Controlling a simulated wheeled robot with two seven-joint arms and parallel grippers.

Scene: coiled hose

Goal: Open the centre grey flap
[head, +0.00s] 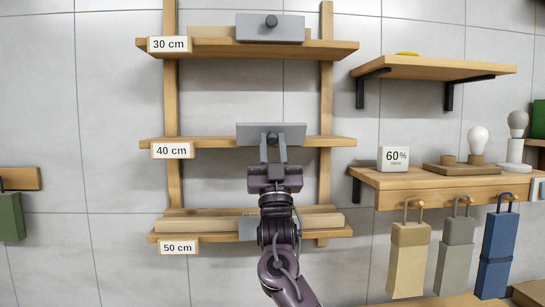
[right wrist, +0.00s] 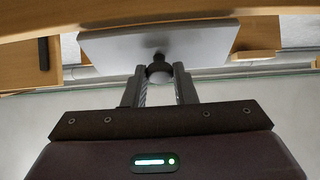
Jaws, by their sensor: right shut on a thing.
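The centre grey flap (head: 297,132) is at the middle shelf (head: 200,142), above the "40 cm" label. My right gripper (head: 273,143) reaches up to it from below and is shut on its dark round knob. In the right wrist view the knob (right wrist: 159,70) sits between the two fingertips, with the grey plate of the flap (right wrist: 205,42) behind it. The gripper hides part of the flap's lower middle. I cannot tell exactly how far the flap is tilted. My left gripper is not in view.
A like grey flap (head: 255,31) with a knob is at the upper shelf; another (head: 247,230) at the lower shelf is mostly hidden by my arm. At right are a bulb shelf (head: 440,182) and hanging bags (head: 407,255). The wall left of the rack is mostly clear.

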